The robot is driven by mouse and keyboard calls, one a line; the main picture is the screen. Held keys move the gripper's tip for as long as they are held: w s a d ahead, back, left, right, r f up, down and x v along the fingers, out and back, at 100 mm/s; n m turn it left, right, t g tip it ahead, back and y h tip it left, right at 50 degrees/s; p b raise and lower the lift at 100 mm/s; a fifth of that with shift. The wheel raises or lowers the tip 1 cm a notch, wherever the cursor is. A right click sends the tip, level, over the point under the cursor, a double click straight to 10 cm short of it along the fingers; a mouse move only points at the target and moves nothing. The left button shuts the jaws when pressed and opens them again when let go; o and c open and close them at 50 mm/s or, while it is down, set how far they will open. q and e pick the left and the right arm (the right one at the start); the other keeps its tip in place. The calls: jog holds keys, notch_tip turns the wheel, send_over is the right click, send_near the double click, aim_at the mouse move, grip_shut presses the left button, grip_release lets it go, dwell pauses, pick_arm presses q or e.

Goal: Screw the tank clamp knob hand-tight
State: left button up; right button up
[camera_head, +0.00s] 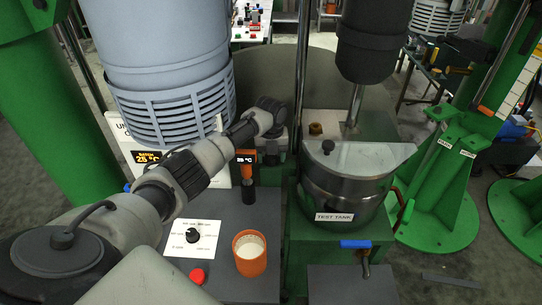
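The steel test tank (345,190), labelled "TEST TANK", stands on a green stand under a half-round grey lid (370,155). A small dark knob (328,146) sits at the lid's left part. A brown knob (316,129) stands just behind the tank, left of the metal column. I cannot tell for sure which of these is the clamp knob. My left arm reaches in from the lower left. My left gripper (272,152) points down, left of the tank and apart from both knobs. Its fingers are small and dark, so their opening is unclear. My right gripper is out of view.
A blue handle (355,243) projects below the tank.

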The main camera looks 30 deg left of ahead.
pick_arm(q)
jog(key=shift+o, duration=0.4)
jog(key=shift+r, duration=0.3)
notch_tip(320, 180, up, 10)
jog(key=b, duration=0.2)
dwell(0.3)
